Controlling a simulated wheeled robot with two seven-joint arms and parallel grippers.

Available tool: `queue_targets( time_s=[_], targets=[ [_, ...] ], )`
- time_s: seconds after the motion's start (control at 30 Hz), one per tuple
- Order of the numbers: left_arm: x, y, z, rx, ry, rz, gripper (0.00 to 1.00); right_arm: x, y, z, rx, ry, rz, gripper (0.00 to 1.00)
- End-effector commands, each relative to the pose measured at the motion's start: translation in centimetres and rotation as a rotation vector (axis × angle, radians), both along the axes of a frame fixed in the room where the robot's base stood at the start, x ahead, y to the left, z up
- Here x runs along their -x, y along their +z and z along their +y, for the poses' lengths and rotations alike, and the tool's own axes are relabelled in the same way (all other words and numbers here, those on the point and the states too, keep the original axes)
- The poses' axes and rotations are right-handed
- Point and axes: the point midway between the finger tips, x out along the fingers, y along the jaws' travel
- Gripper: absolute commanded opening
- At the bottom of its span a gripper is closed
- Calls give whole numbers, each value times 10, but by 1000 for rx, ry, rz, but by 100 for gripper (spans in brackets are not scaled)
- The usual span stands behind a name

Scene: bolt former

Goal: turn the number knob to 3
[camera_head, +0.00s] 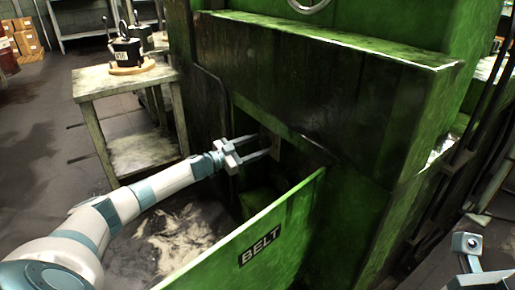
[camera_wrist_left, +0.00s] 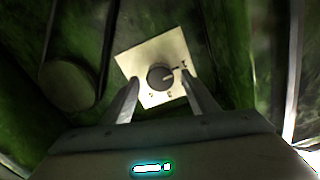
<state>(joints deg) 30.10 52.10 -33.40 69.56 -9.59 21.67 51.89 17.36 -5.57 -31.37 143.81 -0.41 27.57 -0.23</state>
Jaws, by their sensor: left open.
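The number knob (camera_wrist_left: 160,77) is a round dark grey knob on a pale square plate (camera_wrist_left: 152,53), seen tilted in the left wrist view. Small dark marks sit around it, too small to read surely; a dark line runs from its right side toward the upper right mark. Contact with the plate cannot be told.
A green panel marked BELT (camera_head: 260,245) stands open just below my left gripper. The green machine body (camera_head: 330,95) surrounds the opening. A worn table (camera_head: 125,82) with a small device (camera_head: 127,52) stands at the left. Part of my right arm shows at the lower right.

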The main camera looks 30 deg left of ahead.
Motion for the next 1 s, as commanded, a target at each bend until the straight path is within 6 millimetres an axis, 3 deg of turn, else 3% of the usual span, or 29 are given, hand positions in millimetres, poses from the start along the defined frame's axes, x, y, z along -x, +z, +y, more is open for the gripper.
queue_targets(
  time_s=[0.37,0.57,1.0],
  targets=[
    [-3,0,-1,0,0,0,53,2,3,2,0,8,-10,31],
    [-3,0,-1,0,0,0,12,2,2,1,-1,4,-9,31],
    [-3,1,-2,-46,-1,-19,12,-1,1,-2,-2,-7,5,31]
  ],
)
